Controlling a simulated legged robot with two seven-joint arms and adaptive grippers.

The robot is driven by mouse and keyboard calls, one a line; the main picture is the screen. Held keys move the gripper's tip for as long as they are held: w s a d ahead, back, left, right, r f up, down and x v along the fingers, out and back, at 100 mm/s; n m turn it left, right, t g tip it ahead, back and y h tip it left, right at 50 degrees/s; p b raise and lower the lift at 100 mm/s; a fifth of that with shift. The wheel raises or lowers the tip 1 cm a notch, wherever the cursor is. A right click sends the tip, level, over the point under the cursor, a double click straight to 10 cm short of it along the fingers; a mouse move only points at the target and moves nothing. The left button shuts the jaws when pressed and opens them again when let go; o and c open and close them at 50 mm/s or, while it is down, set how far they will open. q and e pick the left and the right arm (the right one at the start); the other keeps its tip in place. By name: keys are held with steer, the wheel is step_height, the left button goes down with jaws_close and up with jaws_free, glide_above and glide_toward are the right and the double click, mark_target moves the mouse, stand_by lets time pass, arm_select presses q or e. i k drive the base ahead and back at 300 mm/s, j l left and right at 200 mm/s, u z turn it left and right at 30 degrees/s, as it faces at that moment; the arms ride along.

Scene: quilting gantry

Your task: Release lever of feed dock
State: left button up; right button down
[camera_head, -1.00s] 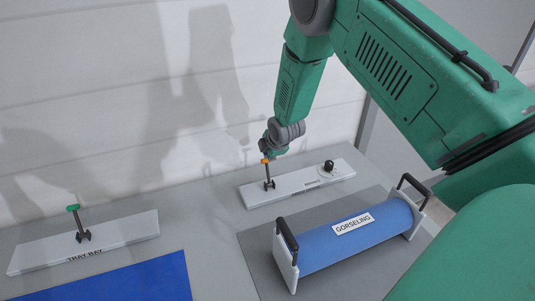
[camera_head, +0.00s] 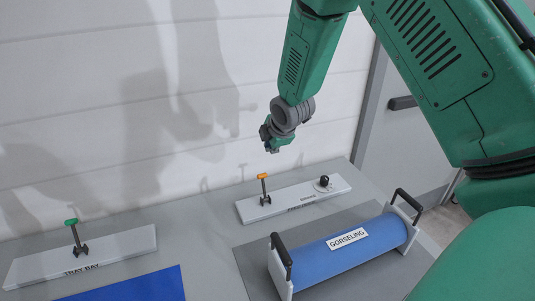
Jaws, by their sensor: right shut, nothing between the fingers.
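The feed dock (camera_head: 290,203) is a white slanted panel at the back of the table, with its printed label partly readable. Its lever (camera_head: 264,188) has a dark stem and an orange tip and stands nearly upright near the panel's left end. A dark knob (camera_head: 324,181) on a round white base sits at the panel's right end. My right gripper (camera_head: 267,140) is shut and empty. It hangs above the orange tip with a clear gap, not touching the lever. My left gripper is not in view.
A blue roll marked GORSELING (camera_head: 350,247) lies in a white cradle with black handles on a grey mat (camera_head: 247,262). At left are a white TRAY BAY panel (camera_head: 125,245) with a green-tipped lever (camera_head: 76,236) and a blue mat (camera_head: 140,284). A white wall (camera_head: 90,100) stands behind.

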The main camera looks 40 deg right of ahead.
mark_target(262, 176)
steer(key=k+j, duration=0.2)
steer(key=k, duration=0.3)
steer(key=k+j, duration=0.25)
steer(key=k, duration=0.2)
